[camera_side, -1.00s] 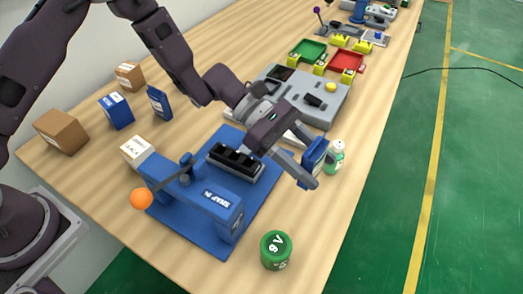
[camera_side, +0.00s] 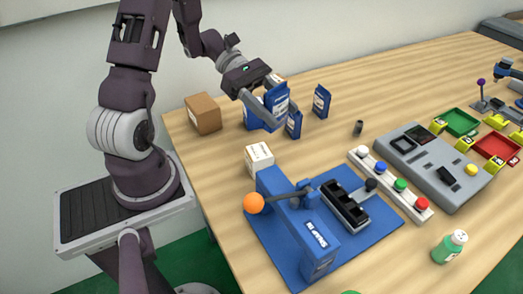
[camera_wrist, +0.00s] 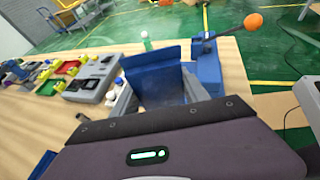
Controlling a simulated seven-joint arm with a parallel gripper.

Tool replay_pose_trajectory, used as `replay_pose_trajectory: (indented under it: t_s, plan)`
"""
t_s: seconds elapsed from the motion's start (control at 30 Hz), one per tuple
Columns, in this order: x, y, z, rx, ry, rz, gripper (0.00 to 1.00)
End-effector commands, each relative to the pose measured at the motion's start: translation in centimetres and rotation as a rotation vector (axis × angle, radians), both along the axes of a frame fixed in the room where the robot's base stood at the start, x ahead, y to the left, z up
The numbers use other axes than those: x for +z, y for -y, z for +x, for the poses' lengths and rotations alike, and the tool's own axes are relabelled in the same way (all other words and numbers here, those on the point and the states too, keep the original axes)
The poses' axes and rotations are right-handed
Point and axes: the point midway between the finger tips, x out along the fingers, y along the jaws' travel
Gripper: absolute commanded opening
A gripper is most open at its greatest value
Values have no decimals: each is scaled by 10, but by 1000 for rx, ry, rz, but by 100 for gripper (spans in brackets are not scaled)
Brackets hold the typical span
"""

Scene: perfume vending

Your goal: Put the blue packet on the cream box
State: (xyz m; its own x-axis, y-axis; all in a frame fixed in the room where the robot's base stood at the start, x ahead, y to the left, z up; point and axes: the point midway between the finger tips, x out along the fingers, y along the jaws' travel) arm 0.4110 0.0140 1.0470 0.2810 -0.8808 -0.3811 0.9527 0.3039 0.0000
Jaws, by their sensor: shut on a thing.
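My gripper (camera_side: 266,103) is shut on a blue packet (camera_side: 277,97) and holds it up at the back left of the table, among other blue packs. In the wrist view the packet (camera_wrist: 155,75) is a dark blue panel between the fingers. The cream box (camera_side: 259,157), a small pale cube with printed labels, sits on the table nearer the camera, below my gripper in the side view and apart from the packet. I cannot make out the cream box in the wrist view.
A brown box (camera_side: 203,113) stands left. Blue packets (camera_side: 321,101) (camera_side: 293,124) and a blue box (camera_side: 250,117) stand near my gripper. A blue press (camera_side: 300,230) with an orange-knobbed lever (camera_side: 254,203) is just in front of the cream box. A button strip (camera_side: 390,183) and grey console (camera_side: 435,165) lie right.

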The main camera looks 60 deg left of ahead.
Motion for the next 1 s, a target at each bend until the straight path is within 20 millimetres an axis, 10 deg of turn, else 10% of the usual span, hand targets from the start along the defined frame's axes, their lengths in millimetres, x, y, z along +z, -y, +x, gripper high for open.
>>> replay_pose_trajectory:
  t_s: [0.17, 0.63, 1.0]
  plan:
    - [11, -23, -29, 79, 0, -1, 3]
    - [-80, -24, -31, 84, -3, -2, 3]
    - [-87, -24, -30, 83, 0, 1, 3]
